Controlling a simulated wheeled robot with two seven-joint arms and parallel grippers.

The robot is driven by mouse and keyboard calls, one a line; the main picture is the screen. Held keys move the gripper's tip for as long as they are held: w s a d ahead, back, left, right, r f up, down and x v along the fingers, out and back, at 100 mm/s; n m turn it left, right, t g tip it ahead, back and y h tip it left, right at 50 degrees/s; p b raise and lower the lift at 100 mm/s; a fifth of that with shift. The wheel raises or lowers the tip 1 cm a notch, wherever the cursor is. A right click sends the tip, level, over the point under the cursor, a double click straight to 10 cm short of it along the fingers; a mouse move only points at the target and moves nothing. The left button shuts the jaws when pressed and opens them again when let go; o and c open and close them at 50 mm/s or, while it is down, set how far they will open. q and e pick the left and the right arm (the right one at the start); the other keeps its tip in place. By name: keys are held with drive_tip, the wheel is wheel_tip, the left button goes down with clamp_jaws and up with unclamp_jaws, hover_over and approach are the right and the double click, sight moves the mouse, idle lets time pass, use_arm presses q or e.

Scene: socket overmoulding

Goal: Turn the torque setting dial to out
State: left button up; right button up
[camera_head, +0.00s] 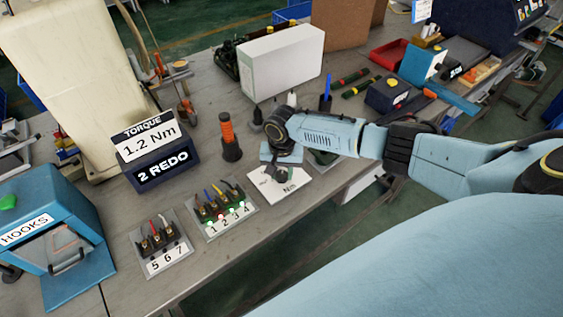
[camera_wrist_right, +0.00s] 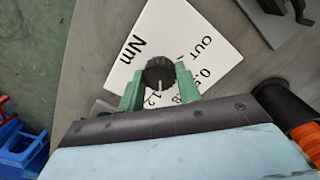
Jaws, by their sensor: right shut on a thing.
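The torque setting dial (camera_wrist_right: 158,72) is a small black ribbed knob on a white scale plate (camera_wrist_right: 165,25) marked Nm, OUT and several numbers. In the right wrist view the dial sits between the two green fingers of my right gripper (camera_wrist_right: 158,80), which is shut on it. The white pointer line on the dial faces the gripper side, close to the 1.2 mark and away from OUT. In the head view my right gripper (camera_head: 276,173) reaches down over the plate (camera_head: 291,188) and mostly hides the dial. My left gripper is not in view.
A display (camera_head: 150,140) reads TORQUE 1.2 Nm, above a 2 REDO sign. Socket holders numbered 1 to 4 (camera_head: 238,210) and 5 to 7 (camera_head: 165,265) stand left of the plate. An orange-handled driver (camera_head: 228,130) stands behind. A HOOKS box (camera_head: 70,215) is at left.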

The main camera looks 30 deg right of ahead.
drive_tip(key=shift+r+n+p, duration=0.15)
drive_tip(key=shift+n+p, duration=0.45)
drive_tip(key=shift+p, duration=0.1)
drive_tip(key=shift+n+p, duration=0.45)
drive_tip(key=shift+n, duration=0.45)
drive_tip(key=n, duration=0.3)
drive_tip(key=shift+n+p, duration=0.3)
drive_tip(key=shift+p, duration=0.05)
drive_tip(key=n, duration=0.3)
drive_tip(key=shift+n, duration=0.3)
drive_tip(key=n, duration=0.3)
drive_tip(key=shift+n+p, duration=0.3)
drive_tip(key=n, duration=0.3)
drive_tip(key=shift+n, duration=0.3)
drive_tip(key=n, duration=0.6)
drive_tip(key=shift+b, duration=0.3)
drive_tip(key=shift+w+n, duration=0.1)
drive_tip(key=shift+n, duration=0.3)
